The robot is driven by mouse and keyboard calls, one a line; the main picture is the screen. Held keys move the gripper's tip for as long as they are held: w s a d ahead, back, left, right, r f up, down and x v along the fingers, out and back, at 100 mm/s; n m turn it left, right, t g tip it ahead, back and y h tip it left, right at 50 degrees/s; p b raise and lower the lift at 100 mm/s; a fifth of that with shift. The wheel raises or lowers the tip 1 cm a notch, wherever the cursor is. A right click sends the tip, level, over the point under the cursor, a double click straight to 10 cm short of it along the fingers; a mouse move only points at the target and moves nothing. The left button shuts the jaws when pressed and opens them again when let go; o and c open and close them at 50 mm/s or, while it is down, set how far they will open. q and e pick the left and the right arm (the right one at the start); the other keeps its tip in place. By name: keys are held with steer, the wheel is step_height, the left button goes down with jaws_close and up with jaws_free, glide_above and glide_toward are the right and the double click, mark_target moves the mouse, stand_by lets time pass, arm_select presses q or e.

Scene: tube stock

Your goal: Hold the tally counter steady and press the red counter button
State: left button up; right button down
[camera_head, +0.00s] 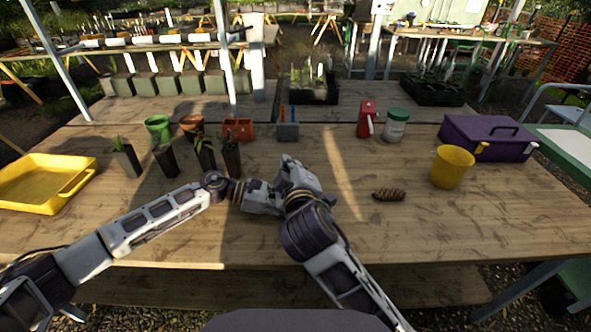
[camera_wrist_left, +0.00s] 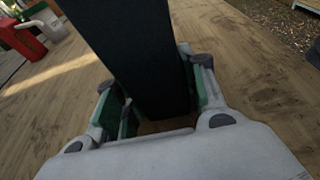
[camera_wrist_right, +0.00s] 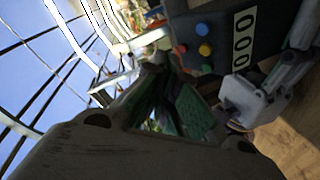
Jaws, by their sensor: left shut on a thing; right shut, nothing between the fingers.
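The tally counter (camera_wrist_right: 225,28) is a dark box with a white number strip reading 000 and red (camera_wrist_right: 202,29), blue, yellow and green buttons on its face. In the left wrist view it is a tall dark block (camera_wrist_left: 135,45) between the fingers of my left gripper (camera_wrist_left: 153,90), which is shut on it. My right gripper (camera_wrist_right: 163,72) is shut and empty, its tips close beside the counter's button face; contact cannot be told. In the head view my right gripper (camera_head: 288,162) is beside my left gripper (camera_head: 275,192), and my arms hide the counter.
Plant pots (camera_head: 165,160) stand left of the grippers, behind my left arm. A yellow tray (camera_head: 78,184) is far left.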

steer(key=shift+s+r, duration=0.1)
steer(key=shift+r, duration=0.05)
steer(key=s+r, duration=0.1)
steer(key=r, duration=0.1)
steer(key=s+r, duration=0.1)
steer(key=r, duration=0.1)
steer(key=shift+s, duration=0.35)
stand_by(0.5)
stand_by(0.5)
arm_select(q)
steer(key=o, duration=0.9)
arm_select(e)
steer(key=shift+f, duration=0.1)
arm_select(q)
steer(key=shift+a, duration=0.15)
steer(key=v, duration=1.1)
steer(key=shift+a+r, duration=0.15)
steer(key=shift+a, duration=0.15)
steer(key=shift+r, duration=0.15)
